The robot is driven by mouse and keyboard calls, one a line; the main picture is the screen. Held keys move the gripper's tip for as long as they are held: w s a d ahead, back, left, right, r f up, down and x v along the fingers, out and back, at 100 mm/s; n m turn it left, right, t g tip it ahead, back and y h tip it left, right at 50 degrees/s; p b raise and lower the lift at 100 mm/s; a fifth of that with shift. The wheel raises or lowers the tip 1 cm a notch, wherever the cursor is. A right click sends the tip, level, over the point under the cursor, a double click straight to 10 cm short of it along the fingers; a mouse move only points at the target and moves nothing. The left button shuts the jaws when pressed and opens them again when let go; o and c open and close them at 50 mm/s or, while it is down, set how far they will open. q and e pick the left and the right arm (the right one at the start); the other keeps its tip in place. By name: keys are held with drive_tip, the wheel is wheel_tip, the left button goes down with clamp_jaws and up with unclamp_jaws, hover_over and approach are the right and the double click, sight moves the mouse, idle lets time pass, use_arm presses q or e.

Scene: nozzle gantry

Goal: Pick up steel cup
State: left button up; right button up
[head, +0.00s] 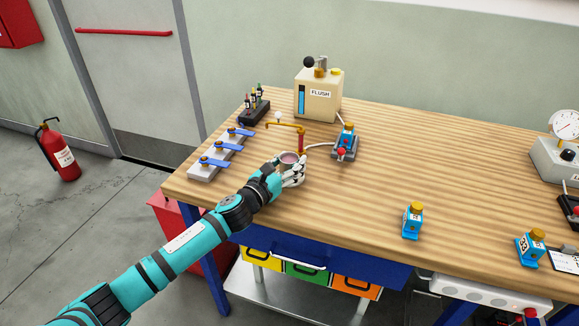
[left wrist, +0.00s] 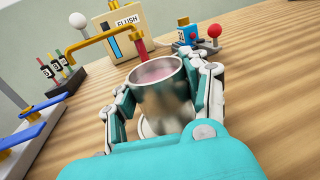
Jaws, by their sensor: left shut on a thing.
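The steel cup (left wrist: 160,95) is a shiny metal cylinder, open at the top, with something pinkish inside. It shows small in the head view (head: 288,158) at the left part of the wooden workbench (head: 340,200). My left gripper (left wrist: 166,105) is shut on the cup, one finger on each side. In the head view my left gripper (head: 292,174) covers much of the cup. The cup looks upright. I cannot tell whether its base touches the bench. My right gripper is not in either view.
A gold spout (head: 301,135) stands close behind the cup. A blue nozzle unit with a red knob (head: 344,143) is to its right. A rack with blue levers (head: 218,155) is to its left. The FLUSH box (head: 318,96) stands behind. The bench middle is clear.

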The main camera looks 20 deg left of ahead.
use_arm(q)
drive_tip(key=shift+r, duration=0.15)
drive_tip(key=shift+r, duration=0.65)
wheel_tip(320, 180, up, 2)
drive_tip(key=shift+r+p, duration=0.15)
drive_tip(key=shift+p, duration=0.25)
drive_tip(key=v, duration=0.5)
drive_tip(key=a+b+v, duration=0.1)
drive_tip(key=v, duration=0.3)
drive_tip(key=a+b+v, duration=0.1)
drive_tip(key=v, duration=0.4)
drive_tip(key=shift+w+a+r, duration=0.1)
drive_tip(key=shift+a+r, duration=0.2)
drive_tip(key=shift+r, duration=0.1)
drive_tip(key=shift+s+a+r+b, duration=0.25)
drive_tip(key=shift+s+b, duration=0.1)
drive_tip(key=shift+s, duration=0.2)
